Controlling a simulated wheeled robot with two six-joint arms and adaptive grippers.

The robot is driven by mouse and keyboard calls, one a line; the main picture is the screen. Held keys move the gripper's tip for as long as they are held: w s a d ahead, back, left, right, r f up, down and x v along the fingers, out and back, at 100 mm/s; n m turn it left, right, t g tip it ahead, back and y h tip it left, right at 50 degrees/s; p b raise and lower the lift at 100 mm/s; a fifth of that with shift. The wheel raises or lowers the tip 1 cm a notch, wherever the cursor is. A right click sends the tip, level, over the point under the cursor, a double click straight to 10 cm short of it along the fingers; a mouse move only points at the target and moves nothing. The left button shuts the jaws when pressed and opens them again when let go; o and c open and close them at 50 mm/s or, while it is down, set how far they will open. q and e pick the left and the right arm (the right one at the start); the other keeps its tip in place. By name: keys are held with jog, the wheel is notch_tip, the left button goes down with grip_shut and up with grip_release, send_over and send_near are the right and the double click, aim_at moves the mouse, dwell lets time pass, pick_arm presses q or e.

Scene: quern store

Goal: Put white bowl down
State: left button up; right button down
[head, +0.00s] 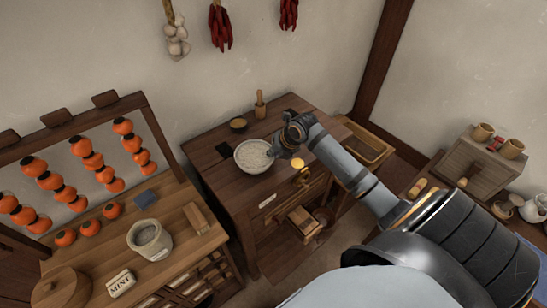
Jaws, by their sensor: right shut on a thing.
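The white bowl (254,157) is in the head view, near the front of the dark wooden cabinet top, filled with a pale grainy content. It looks upright. My right gripper (276,150) is at the bowl's right rim and is shut on it. The fingertips are small and partly hidden by the wrist. I cannot tell whether the bowl's base touches the cabinet top (215,178) or is just above it. My left gripper is not in view.
A small dark bowl (238,125) and a wooden pestle-like tool (260,104) stand behind the white bowl. At left, a counter holds a cloth sack (149,240), and orange fruit hang on a rack. A wooden tray (367,147) stands to the right.

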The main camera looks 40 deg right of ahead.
jog(key=shift+s, duration=0.25)
jog(key=c, duration=1.6)
grip_release()
jog(key=shift+s+d, duration=0.25)
jog(key=shift+d, duration=0.05)
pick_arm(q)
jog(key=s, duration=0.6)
pick_arm(e)
jog(key=shift+o, duration=0.4)
jog(key=shift+w+a, duration=0.1)
jog(key=shift+w, duration=0.05)
jog(key=shift+r, duration=0.3)
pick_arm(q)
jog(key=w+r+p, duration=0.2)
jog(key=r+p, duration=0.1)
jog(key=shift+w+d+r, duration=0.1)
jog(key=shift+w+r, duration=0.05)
pick_arm(e)
jog(key=v, duration=1.1)
jog(key=shift+s+r, duration=0.25)
jog(key=shift+s, duration=0.05)
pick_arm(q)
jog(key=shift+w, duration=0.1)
